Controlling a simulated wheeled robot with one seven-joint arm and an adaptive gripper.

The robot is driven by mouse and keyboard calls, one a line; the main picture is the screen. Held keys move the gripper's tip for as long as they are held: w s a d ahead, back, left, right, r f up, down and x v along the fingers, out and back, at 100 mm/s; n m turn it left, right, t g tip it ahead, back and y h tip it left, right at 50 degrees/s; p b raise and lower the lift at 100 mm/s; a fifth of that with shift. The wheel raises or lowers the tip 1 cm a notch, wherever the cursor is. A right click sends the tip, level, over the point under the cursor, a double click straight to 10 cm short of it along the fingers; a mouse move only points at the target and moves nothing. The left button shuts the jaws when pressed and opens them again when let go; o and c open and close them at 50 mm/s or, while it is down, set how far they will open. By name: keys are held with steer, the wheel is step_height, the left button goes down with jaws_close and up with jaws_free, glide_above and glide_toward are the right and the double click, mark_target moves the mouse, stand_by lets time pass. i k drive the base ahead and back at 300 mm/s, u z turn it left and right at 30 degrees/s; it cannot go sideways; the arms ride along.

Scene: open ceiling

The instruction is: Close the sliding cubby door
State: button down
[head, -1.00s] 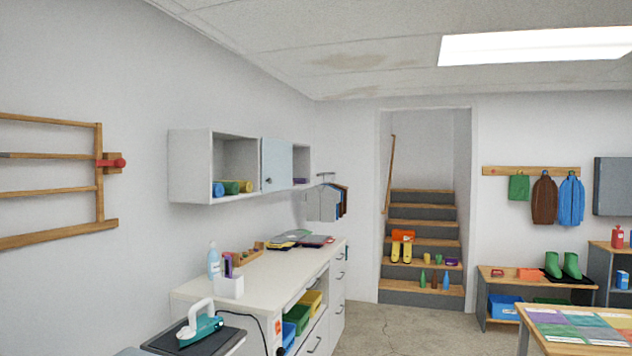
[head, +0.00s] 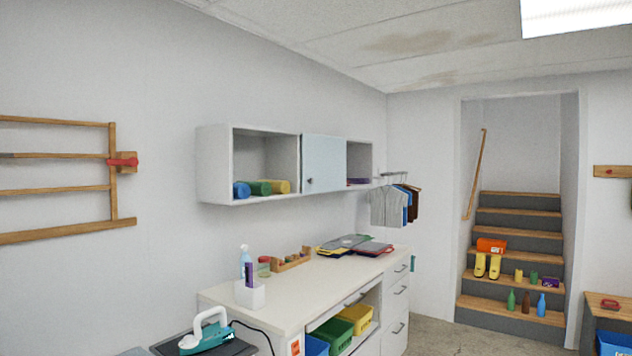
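A white wall cubby (head: 213,165) hangs above the counter in the head view. Its pale blue sliding door (head: 326,160) covers the middle, with a small dark knob (head: 309,181) near its left edge. The left compartment is open and shows blue, green and yellow rolls (head: 262,188). The right compartment is also open, with something flat and purple (head: 358,181) in it. My gripper is not in view.
A white counter (head: 300,286) with drawers stands below the cubby, holding a spray bottle (head: 245,258), a white holder and folders. A teal iron (head: 207,335) sits at the front. Clothes on hangers (head: 397,205) hang right of the cubby. Floor (head: 430,333) is clear before the stairs (head: 515,228).

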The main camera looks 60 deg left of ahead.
mark_target(323, 158)
steer(key=u, duration=0.35)
steer(key=i, duration=1.7)
steer(key=u, duration=1.55)
steer(key=i, duration=0.9)
steer(key=u, duration=0.95)
